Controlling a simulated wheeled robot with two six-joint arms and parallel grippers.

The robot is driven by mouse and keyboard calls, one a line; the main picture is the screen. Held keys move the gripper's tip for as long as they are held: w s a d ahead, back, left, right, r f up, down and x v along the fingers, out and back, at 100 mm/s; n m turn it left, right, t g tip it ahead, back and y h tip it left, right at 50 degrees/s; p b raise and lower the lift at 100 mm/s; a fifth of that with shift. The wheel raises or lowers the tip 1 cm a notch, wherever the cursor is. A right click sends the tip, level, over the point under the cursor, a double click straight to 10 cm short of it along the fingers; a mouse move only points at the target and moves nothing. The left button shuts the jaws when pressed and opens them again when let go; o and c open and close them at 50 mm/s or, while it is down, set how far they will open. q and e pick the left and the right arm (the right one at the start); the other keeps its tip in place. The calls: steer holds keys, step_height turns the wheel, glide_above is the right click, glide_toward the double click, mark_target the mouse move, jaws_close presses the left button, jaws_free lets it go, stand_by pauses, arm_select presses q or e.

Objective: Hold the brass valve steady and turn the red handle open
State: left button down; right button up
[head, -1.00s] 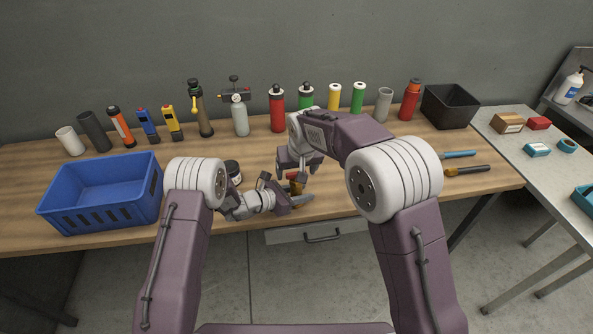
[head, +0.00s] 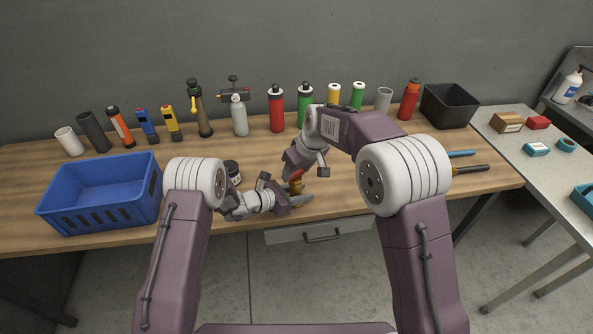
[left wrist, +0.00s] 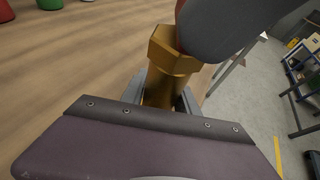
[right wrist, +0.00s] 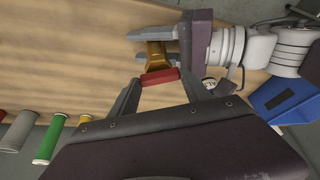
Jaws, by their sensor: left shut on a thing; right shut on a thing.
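The brass valve (head: 297,187) stands near the front edge of the wooden bench in the head view. My left gripper (head: 299,200) is shut on its body from the side; the valve's brass hex top (left wrist: 172,60) rises above the jaws in the left wrist view. The red handle (right wrist: 159,76) sits on top of the valve (right wrist: 155,52) in the right wrist view. My right gripper (right wrist: 161,78) comes from above and is shut on the handle, one finger at each end. The exact angle of the handle is hard to tell.
A blue crate (head: 100,222) stands on the left of the bench. A dark-lidded jar (head: 233,170) is close to my left wrist. Bottles and cylinders, including a red one (head: 276,112), line the back. A black bin (head: 448,107) is at back right.

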arm_select(q)
steer(key=shift+s+f, duration=0.1)
steer(key=shift+f, duration=0.15)
arm_select(e)
steer(key=n+g, duration=0.1)
steer(key=n, duration=0.1)
steer(key=n+y, duration=0.1)
steer(key=n, duration=0.2)
steer(key=shift+f+n+g, duration=0.1)
steer(key=shift+n+g, duration=0.2)
steer(key=shift+g, duration=0.1)
steer(key=n+g+y, duration=0.1)
steer(key=n, duration=0.3)
steer(key=shift+w, duration=0.15)
steer(key=shift+n+g, duration=0.3)
steer(key=shift+g, duration=0.1)
steer(key=shift+n, duration=0.3)
steer(key=o, duration=1.4)
arm_select(q)
steer(key=shift+r, duration=0.1)
